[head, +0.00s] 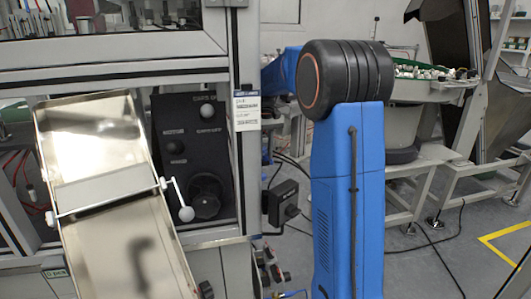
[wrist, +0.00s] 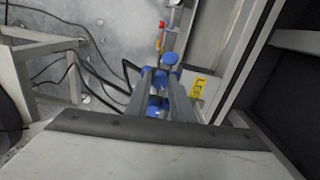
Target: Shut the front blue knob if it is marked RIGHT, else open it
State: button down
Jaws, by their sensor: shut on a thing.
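In the wrist view, my gripper (wrist: 159,77) reaches down between a machine frame and the floor. Its two dark fingers are closed on a blue knob (wrist: 160,82), which shows between them. Another blue knob (wrist: 170,58) sits just beyond the fingertips, and more blue shows nearer the wrist, partly covered by the fingers. A yellow label (wrist: 198,87) is to the right of the fingers; its dark letters look like LEFT, the last one unclear. In the head view my gripper is hidden.
A red fitting (wrist: 160,27) stands beyond the blue knobs. Black cables (wrist: 90,70) and a grey frame leg (wrist: 73,80) are at left. In the head view, a metal chute (head: 95,150) and a black control panel (head: 195,140) are at left; a yellow floor line (head: 500,250) is at right.

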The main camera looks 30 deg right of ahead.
jog(key=m, duration=0.3)
jog(key=shift+m, duration=2.2)
jog(key=c, duration=1.6)
grip_release()
jog(key=shift+o, duration=0.2)
jog(key=shift+r, duration=0.1)
